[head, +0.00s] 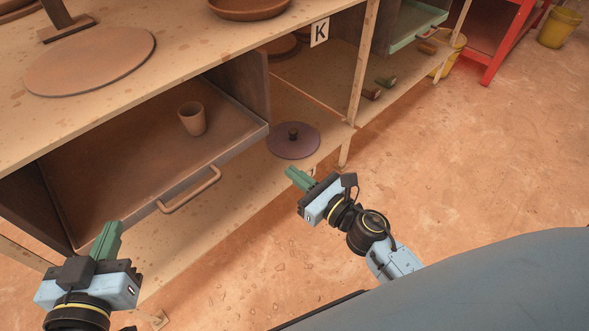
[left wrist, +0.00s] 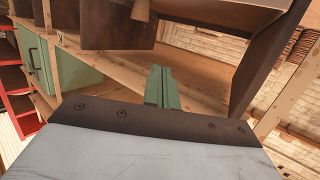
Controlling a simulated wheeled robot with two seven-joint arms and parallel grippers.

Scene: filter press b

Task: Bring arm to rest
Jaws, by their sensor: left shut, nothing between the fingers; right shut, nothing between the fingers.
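My left gripper (head: 106,241) is at the lower left of the head view, in front of the open drawer's left end. Its green fingers are together with nothing between them, and they also show in the left wrist view (left wrist: 161,88). My right gripper (head: 296,177) is near the middle of the head view, in front of the shelf and just below a purple lid. Its green fingers are together and empty. Both grippers appear apart from the furniture.
A pulled-out drawer (head: 236,143) with a handle (head: 190,190) holds a clay cup (head: 192,118). The dark-knobbed lid (head: 293,141) lies on the lower shelf (head: 345,128). A round board (head: 90,62) lies on the top. Floor at right is clear, before a red frame (head: 507,45).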

